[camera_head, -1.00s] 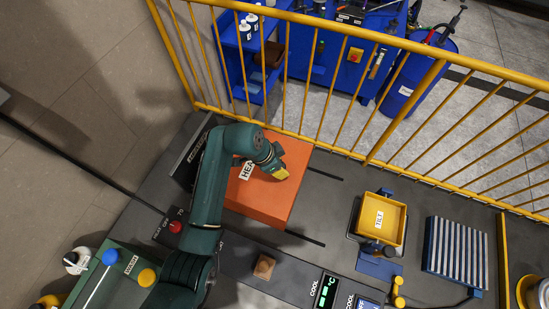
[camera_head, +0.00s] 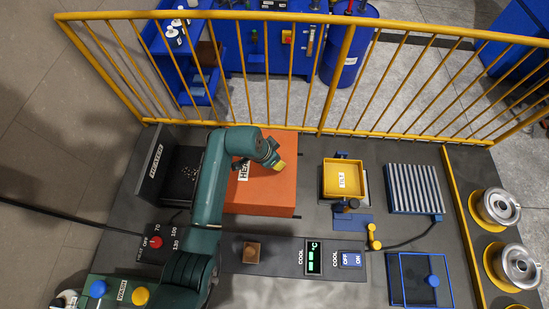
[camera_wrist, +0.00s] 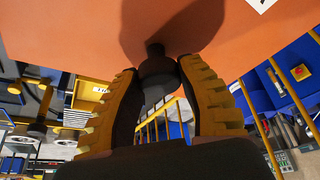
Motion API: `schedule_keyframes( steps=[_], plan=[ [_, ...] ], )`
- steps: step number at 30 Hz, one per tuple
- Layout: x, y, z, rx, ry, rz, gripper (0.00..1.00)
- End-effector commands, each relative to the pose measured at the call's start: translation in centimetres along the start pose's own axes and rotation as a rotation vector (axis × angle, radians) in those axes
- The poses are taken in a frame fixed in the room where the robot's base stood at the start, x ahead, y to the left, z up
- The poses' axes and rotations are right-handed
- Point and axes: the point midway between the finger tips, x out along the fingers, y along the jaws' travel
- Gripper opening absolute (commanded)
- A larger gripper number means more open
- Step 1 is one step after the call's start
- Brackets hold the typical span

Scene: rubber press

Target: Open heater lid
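The heater lid (camera_head: 262,195) is a large orange block with a partly covered white label. It stands to the right of the upright black panel marked HEATER (camera_head: 155,165). Between panel and lid, a dark bed with small black pieces (camera_head: 180,178) lies uncovered; my arm hides part of it. My gripper (camera_head: 279,165) is over the lid's upper right part. In the wrist view, its two yellow-ridged fingers (camera_wrist: 158,78) are closed around a dark knob (camera_wrist: 157,66) that stands on the orange surface (camera_wrist: 90,30).
A yellow railing (camera_head: 330,75) runs behind the bench. Right of the lid stand a yellow tray (camera_head: 343,180) marked TILT and a striped plate (camera_head: 414,188). A small wooden block (camera_head: 251,252), a red heater dial (camera_head: 155,242) and cooling controls (camera_head: 350,260) are in front.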

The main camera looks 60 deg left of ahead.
Motion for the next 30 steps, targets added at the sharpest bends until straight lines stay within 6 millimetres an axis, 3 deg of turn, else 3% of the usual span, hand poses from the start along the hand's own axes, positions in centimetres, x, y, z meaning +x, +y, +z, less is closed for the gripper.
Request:
schedule_keyframes(
  steps=[1,4,14,17,24,30],
  plan=[
    [0.4,0.0,0.5,-0.004,-0.010,0.001,0.48],
    [0.3,0.0,0.4,-0.003,-0.008,0.001,0.67],
    [-0.2,0.0,0.1,-0.001,-0.002,0.000,0.67],
    [-1.4,-0.1,0.0,-0.001,0.000,-0.002,0.67],
    [-7.3,-0.2,0.1,-0.002,-0.001,-0.004,0.67],
    [-11.0,-0.1,0.1,-0.002,-0.002,-0.001,0.67]
  ],
)
